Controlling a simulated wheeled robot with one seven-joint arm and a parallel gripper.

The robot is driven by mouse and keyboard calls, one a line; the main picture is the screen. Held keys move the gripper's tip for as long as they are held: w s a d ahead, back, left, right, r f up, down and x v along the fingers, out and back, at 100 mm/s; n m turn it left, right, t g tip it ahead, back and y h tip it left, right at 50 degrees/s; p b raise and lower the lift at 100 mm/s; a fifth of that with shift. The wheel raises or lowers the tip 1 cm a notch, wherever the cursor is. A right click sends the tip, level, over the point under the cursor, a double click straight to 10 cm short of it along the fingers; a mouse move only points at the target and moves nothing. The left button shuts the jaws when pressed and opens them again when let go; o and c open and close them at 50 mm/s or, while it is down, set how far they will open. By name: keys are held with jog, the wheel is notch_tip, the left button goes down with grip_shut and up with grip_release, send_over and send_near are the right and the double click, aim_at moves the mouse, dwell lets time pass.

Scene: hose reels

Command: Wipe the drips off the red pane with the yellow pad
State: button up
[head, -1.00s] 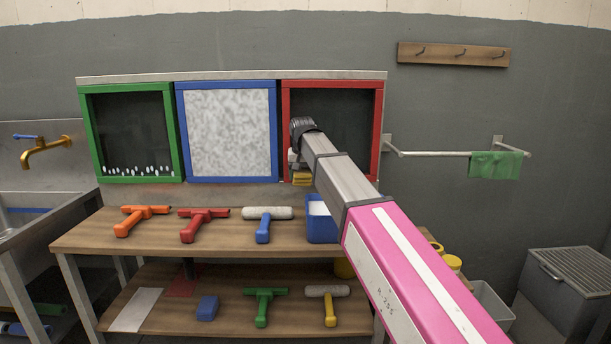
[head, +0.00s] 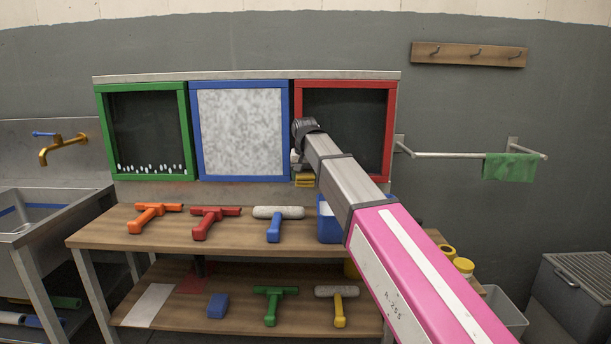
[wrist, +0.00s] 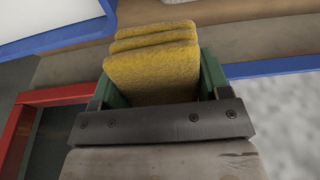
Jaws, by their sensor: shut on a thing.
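The red-framed pane (head: 347,112) stands at the right of the three panes. Its dark surface shows no drips where visible; my arm hides its lower left part. My gripper (wrist: 155,88) is shut on the yellow pad (wrist: 152,70), a ribbed block between green fingers. In the head view the pad (head: 305,181) is just below the red pane's lower left corner, near the gap beside the blue frame. In the wrist view the red frame (wrist: 18,135) is at left, apart from the pad. I cannot tell the pad's distance from the board.
The green-framed pane (head: 145,120) has white drips along its bottom. The blue-framed pane (head: 240,130) is mottled white. Squeegees and rollers lie on the bench (head: 110,228), with a blue tub (head: 327,226) under my arm. A rail with a green cloth (head: 509,167) is at right.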

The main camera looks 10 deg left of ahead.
jog(key=s, duration=0.2)
jog(key=s+d, duration=0.1)
jog(key=s, duration=0.2)
jog(key=shift+s+d, duration=0.1)
jog(key=shift+s, duration=0.1)
jog(key=shift+s, duration=0.1)
dwell(0.5)
